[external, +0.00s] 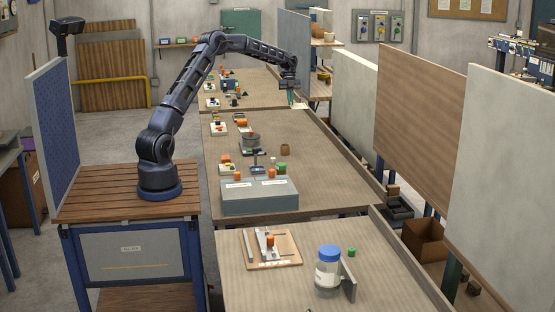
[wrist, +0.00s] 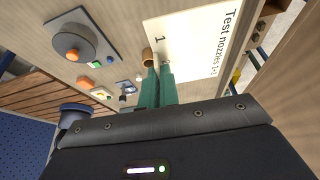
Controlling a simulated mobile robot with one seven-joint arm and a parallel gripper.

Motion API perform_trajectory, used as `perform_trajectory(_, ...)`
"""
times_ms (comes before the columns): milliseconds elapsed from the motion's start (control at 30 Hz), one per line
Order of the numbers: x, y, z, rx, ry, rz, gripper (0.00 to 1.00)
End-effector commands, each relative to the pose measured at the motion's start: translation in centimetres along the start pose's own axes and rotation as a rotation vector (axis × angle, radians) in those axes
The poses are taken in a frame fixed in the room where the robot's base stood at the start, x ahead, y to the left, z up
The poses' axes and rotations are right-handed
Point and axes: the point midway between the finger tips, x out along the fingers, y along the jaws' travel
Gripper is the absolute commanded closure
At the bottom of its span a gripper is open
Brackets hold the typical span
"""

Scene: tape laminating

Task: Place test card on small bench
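The test card (wrist: 195,42) is a white sheet with printed text reading "Test nozzles" in the wrist view. My gripper (wrist: 158,72) has green fingers close together at the card's near edge and appears shut on it. In the external view my gripper (external: 291,97) points down with the pale card (external: 299,106) at its tips, above the right side of the workbenches' far part. The gap below the card is hard to judge. Several work surfaces show, and I cannot tell for certain which is the small bench.
The middle bench (external: 335,180) carries a grey box (external: 259,197), a round device (external: 250,143) and a brown cup (external: 284,149). The near bench (external: 390,270) holds a blue-lidded jar (external: 328,272). Upright panels (external: 415,115) stand along the right. The middle bench's right half is mostly clear.

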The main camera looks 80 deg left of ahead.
Motion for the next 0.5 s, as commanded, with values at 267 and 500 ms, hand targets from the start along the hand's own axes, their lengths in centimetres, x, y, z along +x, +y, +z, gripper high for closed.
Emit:
perform_trajectory(267, 2.7, -4.6, -6.5, 0.089, 0.001, 0.036, 1.0)
perform_trajectory(500, 6.3, -9.5, -15.2, 0.197, 0.001, 0.082, 1.0)
